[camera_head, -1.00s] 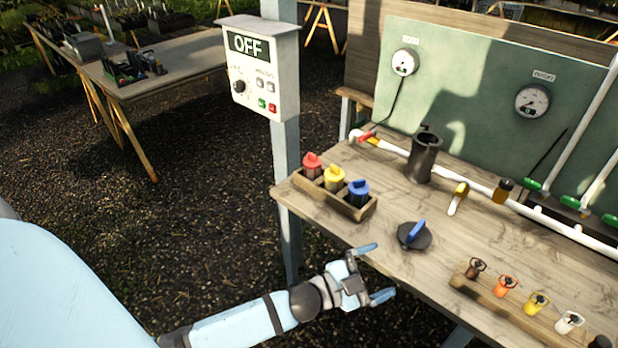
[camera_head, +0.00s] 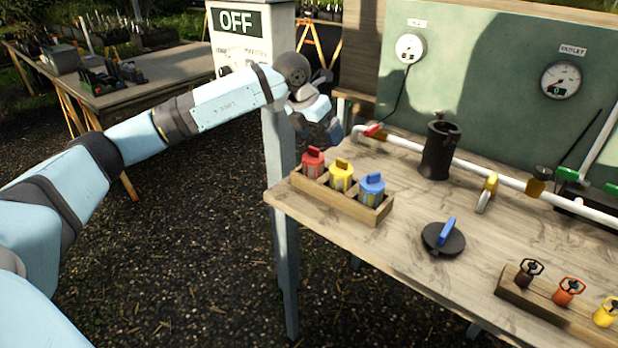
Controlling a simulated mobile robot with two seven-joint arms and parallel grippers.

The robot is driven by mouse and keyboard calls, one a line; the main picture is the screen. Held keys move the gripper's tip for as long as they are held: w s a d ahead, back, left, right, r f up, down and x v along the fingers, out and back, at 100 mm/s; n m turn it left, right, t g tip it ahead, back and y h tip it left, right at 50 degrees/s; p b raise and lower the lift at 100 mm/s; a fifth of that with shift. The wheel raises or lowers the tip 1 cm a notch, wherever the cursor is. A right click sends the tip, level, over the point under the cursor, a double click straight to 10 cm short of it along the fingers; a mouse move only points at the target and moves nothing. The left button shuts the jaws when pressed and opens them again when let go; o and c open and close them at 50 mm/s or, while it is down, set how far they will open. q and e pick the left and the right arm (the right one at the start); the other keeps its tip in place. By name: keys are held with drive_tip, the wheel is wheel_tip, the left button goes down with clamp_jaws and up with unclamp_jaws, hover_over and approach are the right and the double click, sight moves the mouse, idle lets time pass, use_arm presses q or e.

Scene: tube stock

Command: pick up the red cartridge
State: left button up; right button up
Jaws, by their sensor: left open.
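The red cartridge (camera_head: 313,162) stands upright in the left compartment of a wooden box (camera_head: 374,214) near the workbench's left edge. A yellow cartridge (camera_head: 341,175) and a blue cartridge (camera_head: 371,188) stand beside it in the same box. My left gripper (camera_head: 330,130) is raised above and just behind the red cartridge in the picture, apart from it. It is open, with nothing seen in it, and its fingers are partly hidden by the hand. My right gripper is out of view.
A dark cylindrical housing (camera_head: 439,150) stands behind the box, with a white pipe (camera_head: 398,144) running past it. A black lid with a blue handle (camera_head: 444,238) lies in front. A control box reading OFF (camera_head: 240,38) is behind my left arm.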

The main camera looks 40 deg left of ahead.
use_arm(q)
drive_tip(key=y, duration=0.2)
approach(315, 156)
wheel_tip(315, 156, up, 2)
drive_tip(key=a, duration=0.1)
drive_tip(key=shift+n, duration=0.4)
drive_tip(key=x, duration=0.5)
drive_tip(key=b+x, duration=0.1)
drive_tip(key=x, duration=0.2)
drive_tip(key=shift+w, duration=0.4)
drive_tip(key=x, duration=0.4)
drive_tip(key=shift+s+f, duration=0.25)
drive_tip(key=shift+f, duration=0.05)
drive_tip(key=shift+w+f, duration=0.2)
drive_tip(key=shift+f, duration=0.15)
drive_tip(key=c, duration=0.9)
drive_tip(key=shift+c, duration=0.5)
drive_tip(key=shift+r, duration=0.15)
wheel_tip(315, 156, up, 20)
drive_tip(key=p, duration=0.1)
